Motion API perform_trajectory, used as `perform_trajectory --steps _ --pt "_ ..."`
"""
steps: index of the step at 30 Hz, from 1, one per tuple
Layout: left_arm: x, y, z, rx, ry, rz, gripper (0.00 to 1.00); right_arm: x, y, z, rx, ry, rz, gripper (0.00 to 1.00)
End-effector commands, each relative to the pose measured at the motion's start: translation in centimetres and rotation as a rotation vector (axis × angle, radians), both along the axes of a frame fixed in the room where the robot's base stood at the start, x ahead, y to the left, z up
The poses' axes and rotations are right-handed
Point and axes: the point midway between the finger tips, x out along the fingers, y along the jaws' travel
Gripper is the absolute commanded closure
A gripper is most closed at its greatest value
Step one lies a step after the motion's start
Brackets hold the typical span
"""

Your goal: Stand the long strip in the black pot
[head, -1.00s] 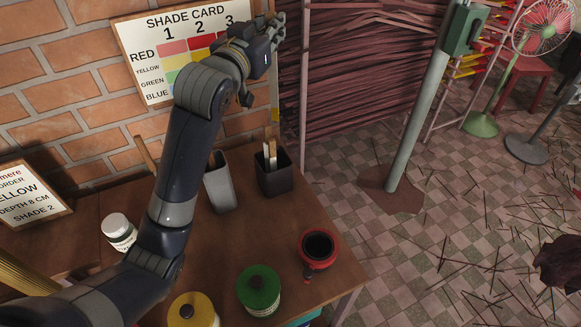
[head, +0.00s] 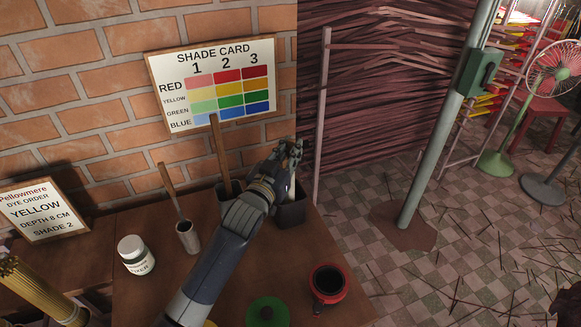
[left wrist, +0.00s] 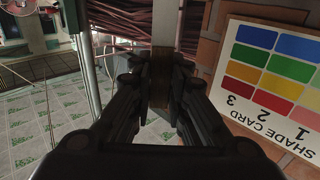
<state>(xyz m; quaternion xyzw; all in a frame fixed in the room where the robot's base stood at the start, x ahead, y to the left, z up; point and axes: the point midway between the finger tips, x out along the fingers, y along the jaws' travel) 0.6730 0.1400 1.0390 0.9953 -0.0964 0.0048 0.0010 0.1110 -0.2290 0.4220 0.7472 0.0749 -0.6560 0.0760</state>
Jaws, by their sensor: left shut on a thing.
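The black pot (head: 292,215) stands at the back right of the table, partly hidden behind my left arm. My left gripper (head: 292,150) is above it, near the shade card's right edge. In the left wrist view my left gripper (left wrist: 160,98) is shut on a strip (left wrist: 161,72), brown between the fingers and pale further out. A pale length of strip (head: 292,187) shows below the gripper at the pot's mouth. I cannot tell whether its lower end touches the pot's floor. Another long brown strip (head: 219,150) stands left of my arm. My right gripper is not in view.
A small grey cup (head: 188,238) with a stick, a white jar (head: 136,256), a red pot (head: 328,287) and a green lid (head: 267,312) stand on the table. The shade card (head: 215,85) hangs on the brick wall behind. Dark sticks fill the rack at right.

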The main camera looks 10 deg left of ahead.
Motion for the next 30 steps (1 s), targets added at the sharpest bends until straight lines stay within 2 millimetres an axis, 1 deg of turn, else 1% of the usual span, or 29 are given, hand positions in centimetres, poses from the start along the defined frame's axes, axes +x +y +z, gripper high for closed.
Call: perform_trajectory --steps 1,7,9,12,16,24,27,28,30 --pt "0.0 0.0 -0.8 0.0 0.002 0.0 0.96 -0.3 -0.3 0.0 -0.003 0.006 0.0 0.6" --pt "0.0 0.0 -2.5 0.0 0.002 0.001 0.96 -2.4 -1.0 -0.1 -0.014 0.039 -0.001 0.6" --pt "0.0 0.0 -3.6 0.001 0.004 0.0 0.96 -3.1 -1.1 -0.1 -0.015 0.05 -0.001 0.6" --pt "0.0 0.0 -5.1 0.0 0.002 0.001 0.96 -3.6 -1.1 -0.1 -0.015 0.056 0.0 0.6" --pt "0.0 0.0 -6.0 0.0 -0.001 0.0 0.96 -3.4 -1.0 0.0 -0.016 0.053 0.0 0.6" --pt "0.0 0.0 -6.2 0.001 -0.001 0.0 0.96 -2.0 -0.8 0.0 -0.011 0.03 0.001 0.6" --pt "0.0 0.0 -6.5 0.001 -0.001 0.0 0.96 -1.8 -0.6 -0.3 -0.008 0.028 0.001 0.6" --pt "0.0 0.0 -6.4 0.001 -0.002 0.0 0.78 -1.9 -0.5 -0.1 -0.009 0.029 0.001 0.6" --pt "0.0 0.0 -6.3 0.001 -0.001 0.0 0.65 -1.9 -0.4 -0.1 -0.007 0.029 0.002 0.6"
